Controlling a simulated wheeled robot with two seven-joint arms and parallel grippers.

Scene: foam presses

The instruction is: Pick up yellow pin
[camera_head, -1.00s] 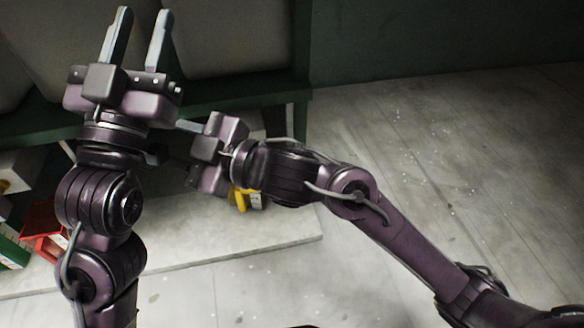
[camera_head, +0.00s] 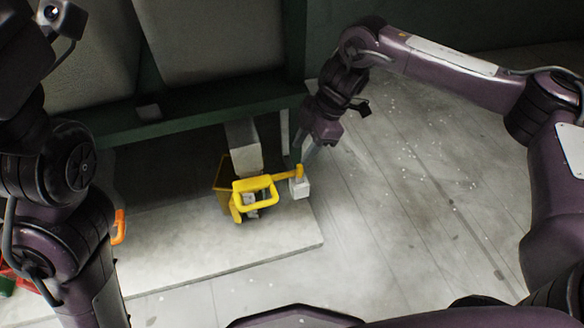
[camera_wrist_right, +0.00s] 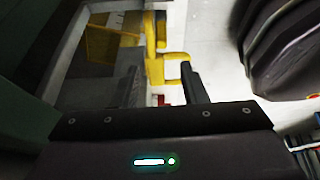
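In the head view, a yellow handle-like frame (camera_head: 254,187) stands low on the pale slab. A short yellow pin-like piece (camera_head: 299,171) shows at the right end of its bar, above a small white block (camera_head: 299,188). I cannot tell whether this piece is separate from the bar. My right gripper (camera_head: 305,155) points down just above it. In the right wrist view its fingers (camera_wrist_right: 160,85) are open, with yellow parts (camera_wrist_right: 155,70) showing between and beyond them. No grip on them shows. My left arm is at the left; its fingertips are outside the picture.
A dark green frame edge (camera_head: 200,119) with large grey panels runs above and behind the yellow parts. A grey post (camera_head: 243,147) stands close behind them. An orange piece (camera_head: 118,227) shows beside my left arm. The floor at right (camera_head: 420,220) is clear.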

